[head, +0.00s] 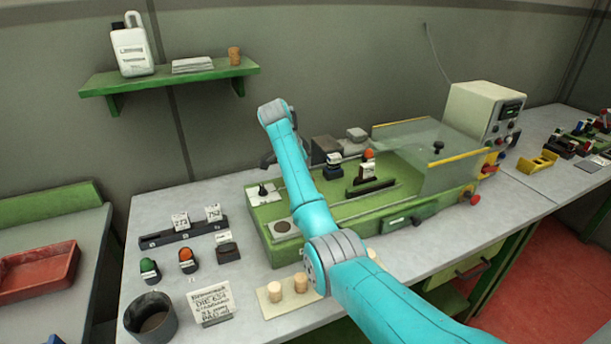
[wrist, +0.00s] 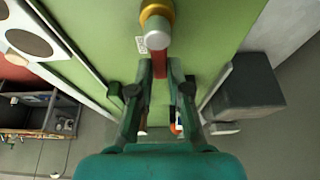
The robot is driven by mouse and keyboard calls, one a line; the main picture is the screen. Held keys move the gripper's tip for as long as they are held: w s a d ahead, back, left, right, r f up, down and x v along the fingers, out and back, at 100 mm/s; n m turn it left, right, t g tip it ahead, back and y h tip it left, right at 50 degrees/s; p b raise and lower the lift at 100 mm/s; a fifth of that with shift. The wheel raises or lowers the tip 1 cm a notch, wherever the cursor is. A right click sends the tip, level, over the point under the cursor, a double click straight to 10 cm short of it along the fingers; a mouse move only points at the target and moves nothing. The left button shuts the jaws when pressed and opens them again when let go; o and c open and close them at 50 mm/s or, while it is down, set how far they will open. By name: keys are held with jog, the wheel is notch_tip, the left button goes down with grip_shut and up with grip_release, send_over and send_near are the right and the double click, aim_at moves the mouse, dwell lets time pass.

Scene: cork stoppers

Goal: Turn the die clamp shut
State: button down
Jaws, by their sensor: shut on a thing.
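The die clamp shows in the wrist view as a round gold and grey hub (wrist: 157,28) with a red lever (wrist: 160,86) running toward me. It stands over the green machine bed (wrist: 105,45). My gripper (wrist: 163,72) is shut on the red lever, one finger on each side of it. In the head view my gripper (head: 268,160) shows only in part at the back left of the green machine (head: 345,207). My own arm hides the clamp there, and I cannot tell the lever's full angle.
A dark block (wrist: 243,95) stands close to the right of my fingers in the wrist view. In the head view a clear guard (head: 420,150) and a control box (head: 485,115) stand right. Number blocks and coloured-top pieces stand left. Several corks (head: 301,283) stand in front.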

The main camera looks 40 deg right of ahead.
jog(key=c, duration=1.1)
grip_release()
